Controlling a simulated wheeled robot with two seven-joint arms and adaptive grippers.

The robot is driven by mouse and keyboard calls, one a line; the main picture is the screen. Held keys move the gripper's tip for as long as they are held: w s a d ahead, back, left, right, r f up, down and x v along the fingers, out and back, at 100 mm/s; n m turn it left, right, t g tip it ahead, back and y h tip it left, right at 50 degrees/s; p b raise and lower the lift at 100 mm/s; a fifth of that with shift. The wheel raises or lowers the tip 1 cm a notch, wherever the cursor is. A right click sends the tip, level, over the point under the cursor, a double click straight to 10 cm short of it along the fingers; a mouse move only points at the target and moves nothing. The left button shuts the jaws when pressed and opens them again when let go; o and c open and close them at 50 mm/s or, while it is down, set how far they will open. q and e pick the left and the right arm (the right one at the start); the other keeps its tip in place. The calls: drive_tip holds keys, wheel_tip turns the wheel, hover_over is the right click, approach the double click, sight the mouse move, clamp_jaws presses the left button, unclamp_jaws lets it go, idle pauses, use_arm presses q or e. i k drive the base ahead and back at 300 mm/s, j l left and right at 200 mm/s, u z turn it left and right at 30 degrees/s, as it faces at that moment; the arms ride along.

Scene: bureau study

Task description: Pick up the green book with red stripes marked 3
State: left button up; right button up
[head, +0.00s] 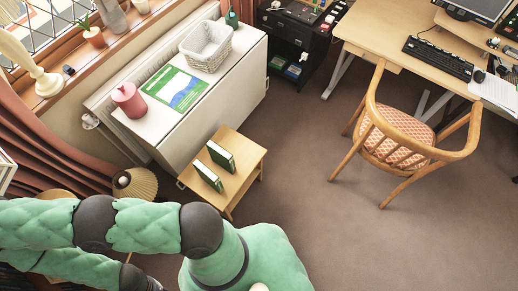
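Two thin dark-green books stand upright on a small light-wood table (238,184). The farther book (221,156) is near the table's back edge, and the nearer book (208,176) is closer to the front left. They stand apart, with pale page edges showing. Red stripes and a mark 3 cannot be made out on either at this size. My green padded arm crosses the lower left of the head view, just in front of the table. Neither of my grippers can be seen.
A white cabinet (195,113) behind the table carries a pink canister (128,100), a green-and-blue sheet (175,88) and a white basket (206,45). A wooden chair (404,137) and desk (408,45) stand right. A lampshade (135,185) is left of the table. Brown floor (330,235) is clear at lower right.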

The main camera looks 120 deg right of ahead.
sight(219, 155)
drive_tip(key=i+j+z, duration=0.1)
drive_tip(key=z, duration=2.15)
